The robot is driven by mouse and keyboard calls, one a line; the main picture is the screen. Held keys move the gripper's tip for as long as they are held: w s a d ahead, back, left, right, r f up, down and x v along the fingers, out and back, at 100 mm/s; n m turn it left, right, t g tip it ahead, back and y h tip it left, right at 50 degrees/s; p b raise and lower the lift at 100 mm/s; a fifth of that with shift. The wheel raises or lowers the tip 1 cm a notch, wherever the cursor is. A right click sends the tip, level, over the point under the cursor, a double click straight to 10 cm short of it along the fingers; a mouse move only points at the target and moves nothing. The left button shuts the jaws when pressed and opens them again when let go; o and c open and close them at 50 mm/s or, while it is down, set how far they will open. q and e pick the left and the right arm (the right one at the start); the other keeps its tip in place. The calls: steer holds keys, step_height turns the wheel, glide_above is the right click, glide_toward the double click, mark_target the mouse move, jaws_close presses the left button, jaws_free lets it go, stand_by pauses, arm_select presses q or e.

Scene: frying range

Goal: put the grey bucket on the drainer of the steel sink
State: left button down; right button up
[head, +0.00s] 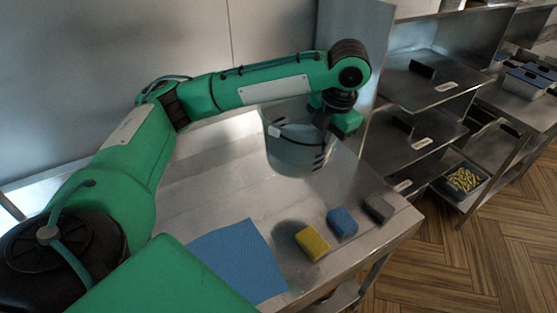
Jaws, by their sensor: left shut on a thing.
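The grey bucket (291,150) hangs at the far right part of the steel counter (205,195) in the head view. My left gripper (328,125) comes in from the left and is shut on the bucket at its upper right side. The bucket looks close to upright, and a dark round shadow lies on the counter nearer to me. I cannot tell if its base touches the surface. The arm covers part of the bucket's rim. I cannot make out a sink basin. My right gripper is not in view.
A yellow sponge (312,244), a blue sponge (342,221) and a grey sponge (378,208) lie along the counter's right front edge. A blue cloth (238,262) lies flat at the front. A steel shelf rack (425,85) stands to the right. The wall closes the back.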

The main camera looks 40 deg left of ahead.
arm_select(q)
step_height(320, 180, down, 20)
steer(key=p, duration=0.5)
steer(key=shift+r, duration=0.2)
steer(key=c, duration=1.9)
jaws_free()
steer(key=shift+f, duration=0.2)
steer(key=o, duration=0.3)
steer(key=shift+s, duration=0.1)
steer(key=shift+o, duration=0.2)
steer(key=shift+r, duration=0.15)
